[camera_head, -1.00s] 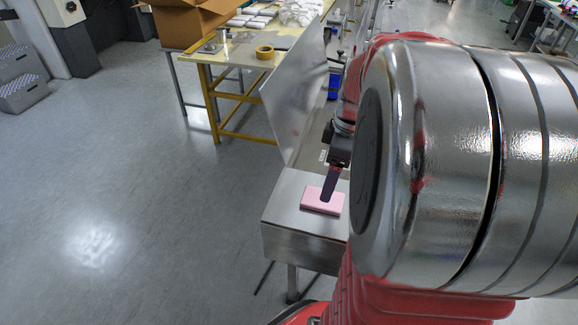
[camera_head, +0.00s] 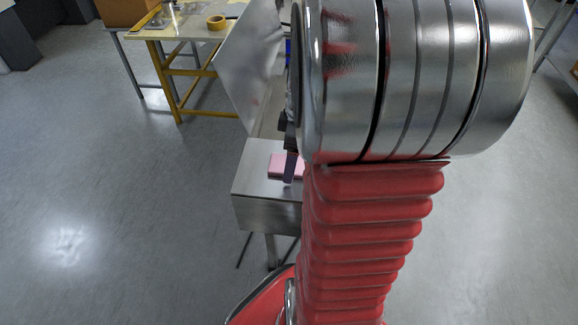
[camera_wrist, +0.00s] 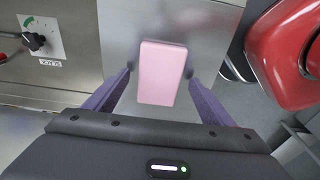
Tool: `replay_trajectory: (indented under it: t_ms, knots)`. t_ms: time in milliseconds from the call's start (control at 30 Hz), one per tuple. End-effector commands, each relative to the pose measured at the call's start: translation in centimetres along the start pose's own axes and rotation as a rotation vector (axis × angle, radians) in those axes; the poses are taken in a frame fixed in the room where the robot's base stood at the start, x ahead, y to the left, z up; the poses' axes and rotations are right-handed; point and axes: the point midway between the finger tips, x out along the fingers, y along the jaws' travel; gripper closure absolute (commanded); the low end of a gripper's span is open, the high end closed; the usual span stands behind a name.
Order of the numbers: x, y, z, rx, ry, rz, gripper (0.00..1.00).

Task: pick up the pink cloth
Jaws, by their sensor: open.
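The pink cloth (camera_wrist: 162,73) is a folded, flat rectangular block. It lies on a bare metal surface (camera_wrist: 195,28) in the wrist view. In the head view the pink cloth (camera_head: 276,165) shows on the end of the metal stand (camera_head: 258,186), its right part hidden behind my gripper and arm. My gripper (camera_wrist: 159,82) is open, with one purple finger on each side of the cloth in the wrist view. Visible gaps separate the cloth from both fingers in the picture. I cannot tell how high the fingertips are above the surface.
A black knob (camera_wrist: 35,41) sits on the machine's side. Open floor lies to the left.

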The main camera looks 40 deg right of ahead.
Motion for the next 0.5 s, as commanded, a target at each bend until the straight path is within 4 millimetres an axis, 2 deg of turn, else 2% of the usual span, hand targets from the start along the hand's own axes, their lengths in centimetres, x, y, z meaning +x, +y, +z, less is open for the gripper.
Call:
replay_trajectory:
  t_ms: [100, 500]
  knots:
    - [0.76, -0.01, -0.01, 0.000, 0.000, -0.001, 0.23]
    - [0.78, 0.02, -0.01, 0.001, 0.000, 0.001, 0.23]
